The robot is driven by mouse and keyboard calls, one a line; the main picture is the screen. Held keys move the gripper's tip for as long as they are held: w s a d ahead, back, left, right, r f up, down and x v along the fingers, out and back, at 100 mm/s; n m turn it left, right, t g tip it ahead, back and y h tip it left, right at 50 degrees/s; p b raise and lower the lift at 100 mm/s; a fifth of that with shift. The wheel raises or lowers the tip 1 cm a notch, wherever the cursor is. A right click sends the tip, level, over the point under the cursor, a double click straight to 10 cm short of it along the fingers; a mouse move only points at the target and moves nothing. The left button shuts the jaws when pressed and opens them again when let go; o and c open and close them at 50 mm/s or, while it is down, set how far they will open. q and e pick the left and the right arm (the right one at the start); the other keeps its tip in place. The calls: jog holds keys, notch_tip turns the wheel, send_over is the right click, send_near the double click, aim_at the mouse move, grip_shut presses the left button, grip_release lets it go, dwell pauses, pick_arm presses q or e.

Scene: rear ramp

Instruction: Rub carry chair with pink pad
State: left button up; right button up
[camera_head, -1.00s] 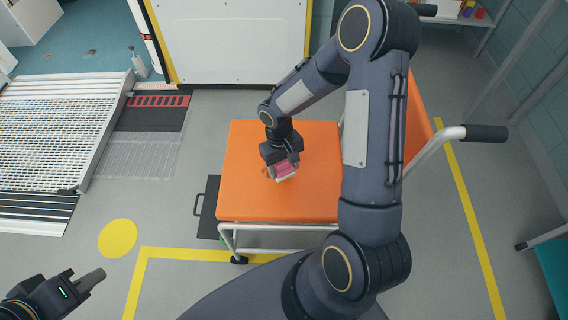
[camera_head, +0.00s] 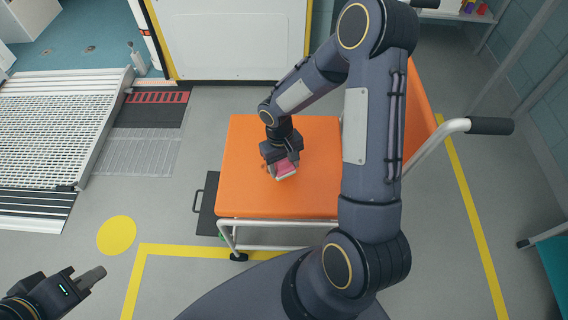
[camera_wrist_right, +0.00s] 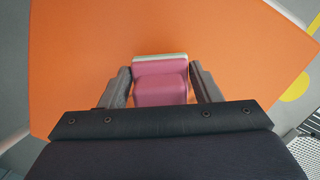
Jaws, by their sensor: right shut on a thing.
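The carry chair has a flat orange seat (camera_head: 250,185), an orange backrest (camera_head: 420,110) and white tube handles with a dark grip. My right gripper (camera_head: 284,166) is over the middle of the seat, shut on the pink pad (camera_head: 287,171). In the right wrist view the pink pad (camera_wrist_right: 160,88) sits between the two fingers, with a pale layer along its far edge and orange seat behind it. I cannot tell whether the pad touches the seat. My left gripper (camera_head: 92,280) is at the lower left, far from the chair; its jaw state is unclear.
A metal ramp (camera_head: 50,125) lies on the left. A dark flat case (camera_head: 207,205) lies on the floor beside the chair's left side. A white cabinet or door panel (camera_head: 235,40) stands behind the chair. A teal seat (camera_head: 555,265) is at the lower right.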

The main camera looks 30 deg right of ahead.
jog(key=shift+f+b, duration=0.75)
jog(key=shift+f, duration=0.15)
